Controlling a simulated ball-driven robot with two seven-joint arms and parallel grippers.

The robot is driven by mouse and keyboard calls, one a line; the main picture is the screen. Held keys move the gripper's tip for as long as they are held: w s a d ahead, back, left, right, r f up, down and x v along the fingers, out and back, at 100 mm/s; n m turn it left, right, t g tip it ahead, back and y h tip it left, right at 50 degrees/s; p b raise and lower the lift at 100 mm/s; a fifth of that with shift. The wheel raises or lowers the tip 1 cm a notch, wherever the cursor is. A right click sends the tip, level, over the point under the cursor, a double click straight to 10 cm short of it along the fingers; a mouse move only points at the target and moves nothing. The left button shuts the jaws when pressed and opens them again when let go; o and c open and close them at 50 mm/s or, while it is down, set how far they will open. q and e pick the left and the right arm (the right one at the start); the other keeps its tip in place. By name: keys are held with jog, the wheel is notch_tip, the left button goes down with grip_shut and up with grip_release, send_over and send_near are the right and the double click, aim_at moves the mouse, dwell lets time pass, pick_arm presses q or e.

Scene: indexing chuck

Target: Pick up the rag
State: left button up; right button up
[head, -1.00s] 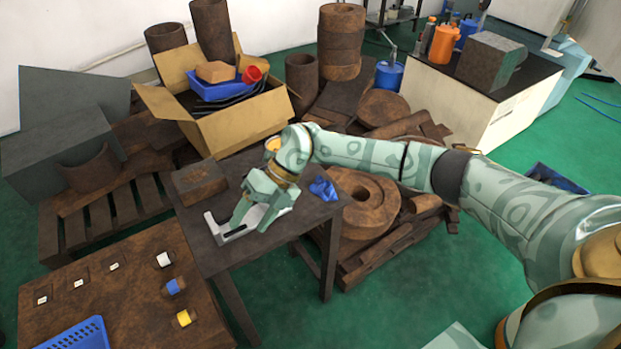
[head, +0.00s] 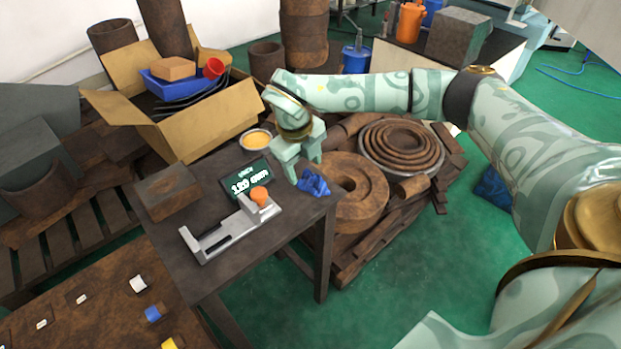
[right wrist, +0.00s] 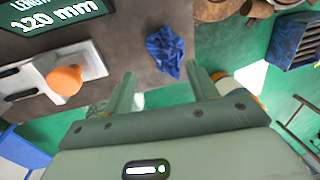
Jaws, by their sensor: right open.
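The rag is a crumpled blue cloth (head: 313,183) near the right corner of the dark table. In the right wrist view the rag (right wrist: 165,50) lies ahead of the fingertips, roughly between their lines, not touched. My right gripper (head: 304,178) is just left of and above the rag in the head view. In the right wrist view its two fingers (right wrist: 163,82) are apart with nothing between them. My left gripper is not in view.
On the table (head: 181,218) are a grey fixture (head: 215,238) with an orange knob (head: 259,195), a display reading 120 mm (head: 247,180), a yellow-filled bowl (head: 256,139) and a brown block (head: 167,190). Brown rings and discs (head: 350,200) lie on a pallet beside the table.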

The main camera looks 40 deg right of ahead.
aim_at(310, 185)
jog(key=f+b, duration=0.1)
jog(key=f, duration=0.1)
jog(key=d+f+b, duration=0.1)
jog(key=f+b, duration=0.1)
jog(key=f, duration=0.1)
jog(key=shift+d+f, duration=0.15)
jog(key=shift+f, duration=0.05)
jog(key=shift+r, duration=0.1)
jog(key=shift+c, duration=0.7)
jog(key=c, duration=0.9)
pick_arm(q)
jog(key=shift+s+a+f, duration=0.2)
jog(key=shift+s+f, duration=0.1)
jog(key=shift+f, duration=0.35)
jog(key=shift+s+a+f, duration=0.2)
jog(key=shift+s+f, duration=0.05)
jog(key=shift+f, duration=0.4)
